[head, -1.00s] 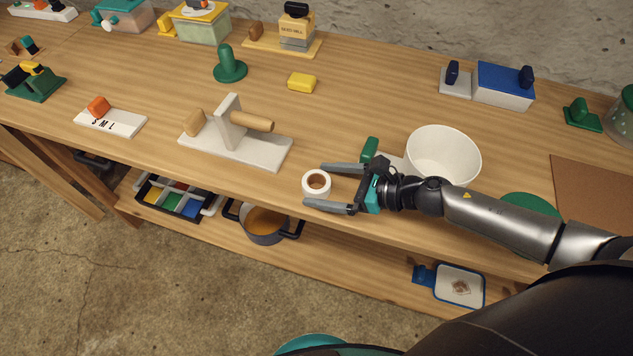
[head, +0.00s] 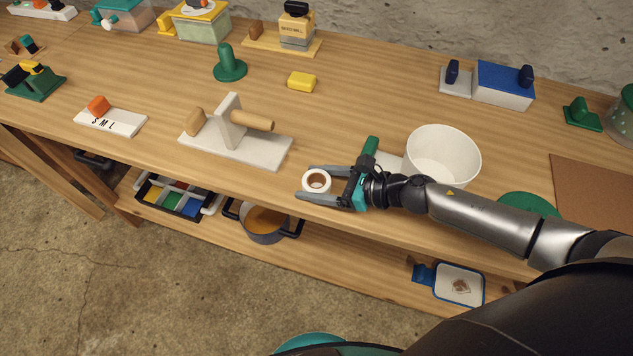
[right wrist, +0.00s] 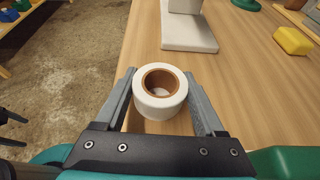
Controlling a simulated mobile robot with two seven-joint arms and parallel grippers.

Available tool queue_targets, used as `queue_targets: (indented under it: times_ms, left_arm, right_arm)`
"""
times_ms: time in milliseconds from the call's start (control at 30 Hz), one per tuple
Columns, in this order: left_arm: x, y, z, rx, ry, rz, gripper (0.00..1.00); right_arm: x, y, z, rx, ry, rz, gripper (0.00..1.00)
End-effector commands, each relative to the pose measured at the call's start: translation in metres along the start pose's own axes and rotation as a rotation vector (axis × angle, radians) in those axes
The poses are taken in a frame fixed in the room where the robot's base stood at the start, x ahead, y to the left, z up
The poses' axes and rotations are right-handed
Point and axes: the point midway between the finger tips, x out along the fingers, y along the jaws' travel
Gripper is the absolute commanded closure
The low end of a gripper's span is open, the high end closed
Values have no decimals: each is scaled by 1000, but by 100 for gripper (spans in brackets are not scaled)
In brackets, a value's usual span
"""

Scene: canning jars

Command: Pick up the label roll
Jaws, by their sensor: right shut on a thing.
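The label roll (head: 317,182) is a white ring with a brown core, near the front edge of the wooden bench. My right gripper (head: 316,183) has its two grey fingers on either side of the roll and is shut on it. In the right wrist view the label roll (right wrist: 161,104) sits between the fingertips of the gripper (right wrist: 162,98), with the core opening facing up. I cannot tell whether the roll touches the bench top. My left gripper is not in view.
A white stand with a wooden peg (head: 238,145) is left of the roll. A white bowl (head: 443,155) and a green-handled item (head: 371,146) are close to my right gripper. A lower shelf holds a pot (head: 263,222).

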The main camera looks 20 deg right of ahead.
Motion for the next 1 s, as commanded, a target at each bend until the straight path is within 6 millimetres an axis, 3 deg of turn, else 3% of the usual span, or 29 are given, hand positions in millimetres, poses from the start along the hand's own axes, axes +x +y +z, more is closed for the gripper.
queue_targets:
  times_ms: [33,233,667,867,1000]
  left_arm:
    - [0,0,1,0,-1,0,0]
    - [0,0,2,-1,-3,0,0]
    - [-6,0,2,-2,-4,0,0]
    - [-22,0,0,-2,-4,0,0]
    - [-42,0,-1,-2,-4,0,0]
  right_arm:
    - [0,0,0,0,1,0,62]
    - [0,0,0,0,1,0,84]
    - [-4,-1,10,-3,0,0,85]
    - [-18,-1,42,-7,0,1,85]
    - [-33,-2,80,-9,-1,0,85]
